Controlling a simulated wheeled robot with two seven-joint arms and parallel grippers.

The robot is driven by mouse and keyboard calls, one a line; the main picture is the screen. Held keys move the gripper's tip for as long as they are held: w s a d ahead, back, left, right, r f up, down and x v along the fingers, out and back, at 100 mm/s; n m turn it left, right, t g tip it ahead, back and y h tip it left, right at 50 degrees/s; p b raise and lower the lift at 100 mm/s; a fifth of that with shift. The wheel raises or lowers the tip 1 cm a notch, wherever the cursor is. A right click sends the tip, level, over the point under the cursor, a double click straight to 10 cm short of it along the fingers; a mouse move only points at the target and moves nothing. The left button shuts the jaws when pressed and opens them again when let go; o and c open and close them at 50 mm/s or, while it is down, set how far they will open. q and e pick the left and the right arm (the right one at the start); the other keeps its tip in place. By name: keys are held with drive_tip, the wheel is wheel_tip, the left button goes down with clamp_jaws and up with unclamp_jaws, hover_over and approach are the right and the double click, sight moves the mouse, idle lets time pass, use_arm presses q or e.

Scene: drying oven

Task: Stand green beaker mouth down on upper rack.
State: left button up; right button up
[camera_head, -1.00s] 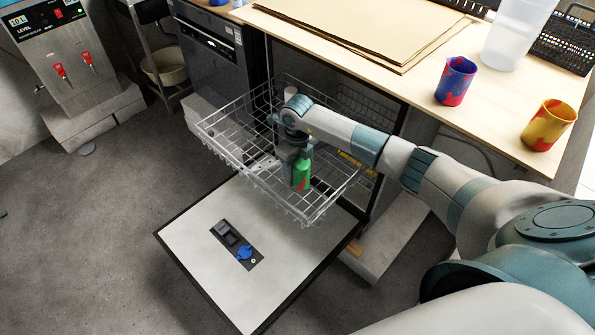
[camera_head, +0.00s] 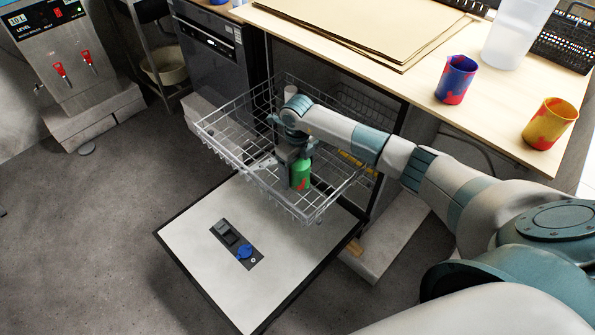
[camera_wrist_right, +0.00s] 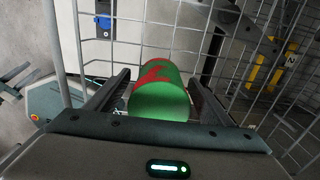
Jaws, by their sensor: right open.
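The green beaker (camera_head: 300,176), with red patches, is in the pulled-out upper rack (camera_head: 232,158), close to its front right part. In the right wrist view the beaker (camera_wrist_right: 160,97) turns its closed green base toward the camera, so its mouth faces away, downward. My right gripper (camera_head: 292,158) is at the beaker's upper end. In the right wrist view its two fingers stand on either side of the beaker, with a gap showing on each side. The beaker's lower rim is hidden, so its contact with the rack wires cannot be told. My left gripper is not in view.
The open oven door (camera_head: 200,246) lies below the rack. A blue-red beaker (camera_head: 456,80) and a yellow-red beaker (camera_head: 549,124) stand on the wooden counter (camera_head: 400,90). A clear container (camera_head: 515,35) is behind them. Most of the rack is empty.

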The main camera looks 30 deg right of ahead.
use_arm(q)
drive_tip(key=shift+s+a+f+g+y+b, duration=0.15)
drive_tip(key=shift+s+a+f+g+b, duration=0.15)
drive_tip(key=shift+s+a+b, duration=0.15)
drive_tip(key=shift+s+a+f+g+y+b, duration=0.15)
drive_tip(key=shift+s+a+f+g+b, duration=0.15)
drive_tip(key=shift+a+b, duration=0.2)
use_arm(e)
wheel_tip(320, 180, up, 17)
drive_tip(key=shift+r, duration=0.2)
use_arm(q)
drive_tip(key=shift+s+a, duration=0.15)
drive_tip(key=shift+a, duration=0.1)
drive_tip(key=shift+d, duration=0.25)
